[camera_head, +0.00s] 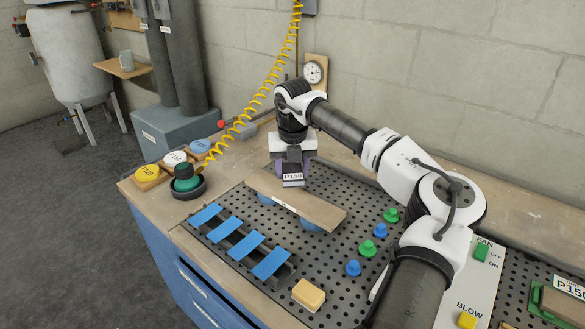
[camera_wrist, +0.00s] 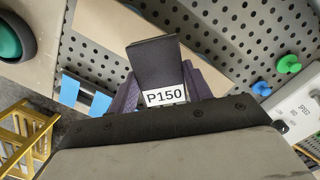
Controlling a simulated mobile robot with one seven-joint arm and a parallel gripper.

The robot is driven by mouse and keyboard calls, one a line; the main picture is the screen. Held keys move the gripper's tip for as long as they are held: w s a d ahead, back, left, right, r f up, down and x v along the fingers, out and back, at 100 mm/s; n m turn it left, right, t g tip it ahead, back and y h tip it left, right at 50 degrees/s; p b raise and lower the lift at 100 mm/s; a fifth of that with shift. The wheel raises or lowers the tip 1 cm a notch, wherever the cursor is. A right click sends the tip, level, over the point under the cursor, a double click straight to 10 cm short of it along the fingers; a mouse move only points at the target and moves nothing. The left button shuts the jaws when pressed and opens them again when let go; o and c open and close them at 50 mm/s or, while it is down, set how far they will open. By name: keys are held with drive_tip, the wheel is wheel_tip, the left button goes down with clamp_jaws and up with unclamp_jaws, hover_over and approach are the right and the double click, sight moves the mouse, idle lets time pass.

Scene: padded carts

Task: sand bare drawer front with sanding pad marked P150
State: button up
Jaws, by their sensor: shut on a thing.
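My gripper (camera_head: 291,168) is shut on a dark sanding block labelled P150 (camera_head: 293,178). The block and its label also show in the wrist view (camera_wrist: 158,68), between purple finger pads. The bare drawer front (camera_head: 312,207) is a flat brown board lying on blue supports on the perforated bench top. The block is at the board's far left part in the head view; I cannot tell if it touches the board. The block's underside is hidden. The board also shows in the wrist view (camera_wrist: 112,35).
A slatted rack with blue pads (camera_head: 245,247) stands in front of the board. Green and blue knobs (camera_head: 368,248) are to its right. A tan block (camera_head: 308,294) lies at the front. Round yellow, white and blue discs (camera_head: 174,158) and a green-topped tool (camera_head: 187,180) are at left. A yellow coiled hose (camera_head: 262,96) hangs behind.

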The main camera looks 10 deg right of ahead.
sight(292, 195)
drive_tip(key=shift+f+b, duration=1.75)
drive_tip(key=shift+f, duration=1.05)
drive_tip(key=shift+r+p, duration=0.95)
drive_tip(key=shift+r, duration=0.7)
